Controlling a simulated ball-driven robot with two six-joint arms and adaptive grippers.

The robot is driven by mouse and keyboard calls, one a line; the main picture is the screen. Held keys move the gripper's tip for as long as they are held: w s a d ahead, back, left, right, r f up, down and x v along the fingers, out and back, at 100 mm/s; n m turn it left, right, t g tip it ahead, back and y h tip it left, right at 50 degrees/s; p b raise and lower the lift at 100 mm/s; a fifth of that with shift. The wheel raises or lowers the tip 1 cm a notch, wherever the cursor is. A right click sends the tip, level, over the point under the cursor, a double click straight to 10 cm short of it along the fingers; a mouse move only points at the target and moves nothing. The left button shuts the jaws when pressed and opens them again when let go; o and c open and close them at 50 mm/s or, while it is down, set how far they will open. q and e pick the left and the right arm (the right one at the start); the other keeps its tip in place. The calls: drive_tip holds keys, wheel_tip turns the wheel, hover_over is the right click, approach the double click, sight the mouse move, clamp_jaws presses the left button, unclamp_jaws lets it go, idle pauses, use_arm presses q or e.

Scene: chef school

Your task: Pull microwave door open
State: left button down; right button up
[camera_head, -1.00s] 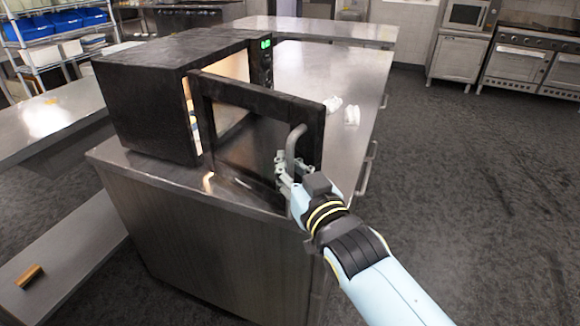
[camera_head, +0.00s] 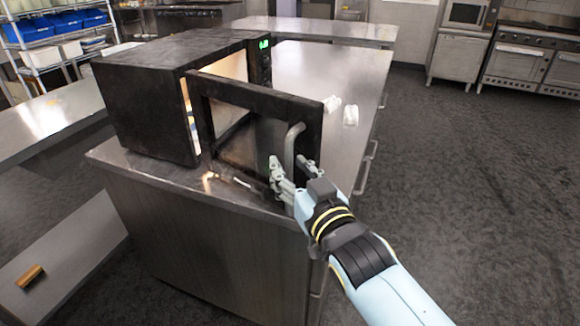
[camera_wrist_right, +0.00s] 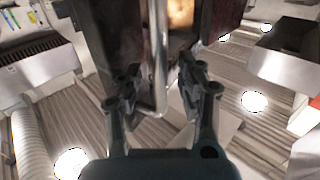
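The black microwave (camera_head: 150,100) stands on the steel counter with its lit inside showing. Its dark door (camera_head: 262,98) is swung out from the body, well open. The grey vertical handle (camera_head: 291,148) is on the door's outer side. My right gripper (camera_head: 292,168) is open at the handle's lower end, with one finger on each side of it. In the right wrist view the handle (camera_wrist_right: 157,60) runs down between the spread fingers (camera_wrist_right: 157,88), with gaps beside it. My left gripper is not in view.
The steel counter (camera_head: 350,80) carries two small white objects (camera_head: 350,115) behind the door. A lower shelf at left holds a small brown block (camera_head: 29,275). The dark floor (camera_head: 470,180) to the right is clear.

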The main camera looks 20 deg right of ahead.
drive_tip(key=s, duration=0.6)
drive_tip(key=shift+s, duration=0.15)
